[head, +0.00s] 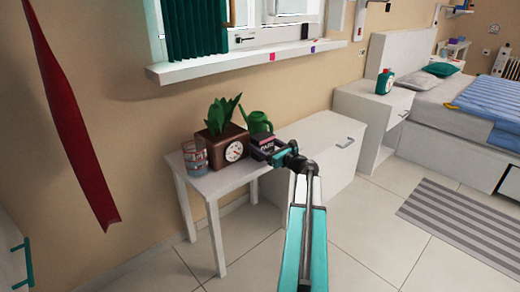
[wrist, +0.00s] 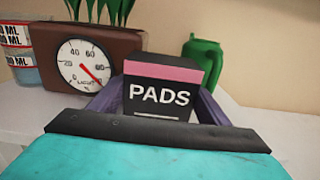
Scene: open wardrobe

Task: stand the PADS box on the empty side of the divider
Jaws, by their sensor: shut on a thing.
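The PADS box (head: 262,143) is black with a pink band and white lettering. My gripper (head: 270,151) is shut on it over the white side table. In the wrist view the box (wrist: 160,88) stands roughly upright between the two dark purple fingers of my gripper (wrist: 155,102), its label facing the camera. My gripper hides its lower part, and I cannot tell whether it touches the tabletop. I can make out no divider in either view.
A brown planter (head: 222,149) with a dial is left of the box, beside a clear measuring cup (head: 194,158). A green watering can (head: 257,122) is behind. A white cabinet (head: 325,140) adjoins the side table (head: 215,184). A red hanging piece (head: 70,110) is at left.

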